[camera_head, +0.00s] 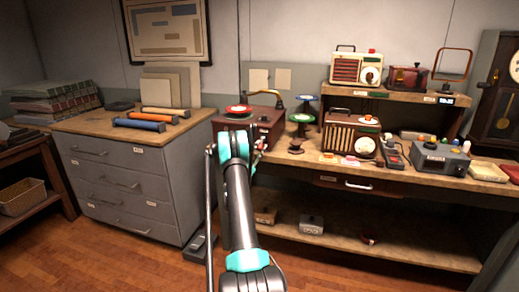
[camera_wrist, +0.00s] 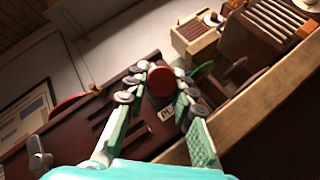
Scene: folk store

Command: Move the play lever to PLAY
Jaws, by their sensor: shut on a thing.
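In the wrist view a round red knob (camera_wrist: 160,82) sits at the edge of a dark red-brown box (camera_wrist: 125,122), beside a small white label that is partly covered. I take the knob to be the play lever's. My gripper (camera_wrist: 161,76) is shut on the knob, with a finger on either side. In the head view the record player box (camera_head: 268,118) stands at the left end of the wooden bench, with a red disc (camera_head: 238,108) on top. My arm hides much of its front, including most of the lever and fingers.
Stands with a green top (camera_head: 301,118) and a blue top are just right of the player. A wooden radio (camera_head: 350,138) and a grey box (camera_head: 440,160) stand further along the bench. A grey drawer cabinet (camera_head: 125,175) is to the left. The floor between is partly clear.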

